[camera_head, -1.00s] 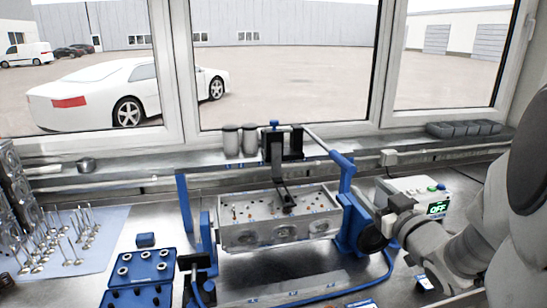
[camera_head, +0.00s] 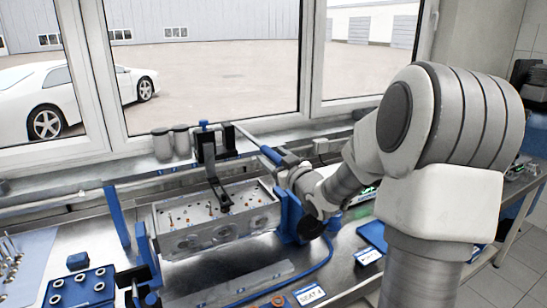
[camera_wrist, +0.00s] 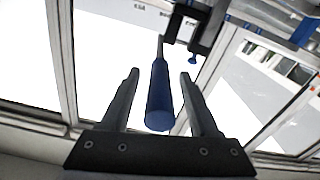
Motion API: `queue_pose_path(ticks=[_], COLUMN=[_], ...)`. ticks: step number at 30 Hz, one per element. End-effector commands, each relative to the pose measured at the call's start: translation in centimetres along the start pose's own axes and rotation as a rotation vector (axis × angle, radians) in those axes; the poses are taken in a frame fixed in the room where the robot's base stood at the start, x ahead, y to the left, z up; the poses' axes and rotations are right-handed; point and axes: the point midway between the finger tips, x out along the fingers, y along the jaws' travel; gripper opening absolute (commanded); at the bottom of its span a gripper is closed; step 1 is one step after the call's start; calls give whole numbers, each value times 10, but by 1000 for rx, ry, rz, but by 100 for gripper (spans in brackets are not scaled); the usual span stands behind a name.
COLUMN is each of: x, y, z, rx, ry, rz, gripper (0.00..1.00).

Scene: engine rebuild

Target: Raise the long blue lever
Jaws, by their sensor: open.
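The long blue lever (camera_wrist: 159,95) shows in the wrist view as a round blue handle on a thin grey rod. It lies between the two fingers of my open gripper (camera_wrist: 158,73), with a visible gap on each side. In the head view the blue lever (camera_head: 270,155) is at the upper right of the clamping fixture, and my gripper (camera_head: 291,164) is at its near right end. My wrist partly hides the place where they meet.
A grey cylinder head (camera_head: 215,220) sits in the fixture behind a metal bar (camera_head: 230,288). A blue tray (camera_head: 80,290) stands at the lower left. A green-lit control box (camera_head: 366,192) is partly hidden behind my arm. The window ledge runs behind.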

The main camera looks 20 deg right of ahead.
Motion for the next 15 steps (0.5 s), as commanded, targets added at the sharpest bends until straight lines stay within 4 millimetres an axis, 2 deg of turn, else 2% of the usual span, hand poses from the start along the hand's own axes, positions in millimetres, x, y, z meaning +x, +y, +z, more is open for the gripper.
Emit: queue_pose_path(ticks=[3,4,13,14,15], x=[0,0,0,0,0], y=[0,0,0,0,0], z=[0,0,0,0,0], rx=[0,0,0,0,0], ry=[0,0,0,0,0], rz=[0,0,0,0,0], gripper=[62,58,4,0,0])
